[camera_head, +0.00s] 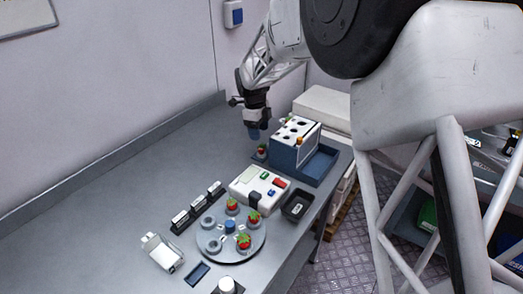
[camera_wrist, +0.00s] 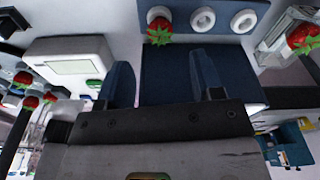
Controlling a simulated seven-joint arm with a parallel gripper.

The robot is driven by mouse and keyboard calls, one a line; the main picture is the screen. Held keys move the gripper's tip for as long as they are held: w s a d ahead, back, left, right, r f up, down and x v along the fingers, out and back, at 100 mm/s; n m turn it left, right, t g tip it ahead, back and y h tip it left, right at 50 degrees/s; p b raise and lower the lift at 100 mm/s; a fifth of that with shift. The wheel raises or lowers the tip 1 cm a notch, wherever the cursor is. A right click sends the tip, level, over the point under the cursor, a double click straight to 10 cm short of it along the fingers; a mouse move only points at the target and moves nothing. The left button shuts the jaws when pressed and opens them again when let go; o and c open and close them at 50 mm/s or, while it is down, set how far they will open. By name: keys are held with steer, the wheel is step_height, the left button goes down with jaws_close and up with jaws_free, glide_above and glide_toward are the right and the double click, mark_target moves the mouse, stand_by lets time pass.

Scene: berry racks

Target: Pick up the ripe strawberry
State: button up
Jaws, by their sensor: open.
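Several red strawberries with green leaves are in view. In the head view, one strawberry (camera_head: 261,149) sits on a small dark stand below my gripper (camera_head: 254,133). Others sit on the round grey plate (camera_head: 213,252): one at the back (camera_head: 232,203), one at the right (camera_head: 254,216), one in front (camera_head: 244,241). In the wrist view, my gripper (camera_wrist: 161,72) is open, with nothing between its fingers. A red strawberry (camera_wrist: 159,27) shows past the fingertips at a ring of the rack, and another (camera_wrist: 304,37) is at the right edge. I cannot tell which one the task means.
A white-topped blue rack (camera_head: 303,133) with round holes stands right of my gripper, beside a blue tray (camera_head: 321,165). A white device (camera_head: 246,184) and a black bin (camera_head: 297,206) lie nearer. The bench (camera_head: 110,222) is clear at the left.

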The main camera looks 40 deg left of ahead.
mark_target(261, 146)
steer(key=shift+d+f, duration=0.15)
steer(key=shift+f, duration=1.15)
steer(key=shift+w+d+f, duration=0.1)
steer(key=shift+d+f, duration=0.05)
steer(key=shift+f, duration=1.15)
steer(key=shift+d+f, duration=0.15)
steer(key=shift+f, duration=1.1)
steer(key=c, duration=0.6)
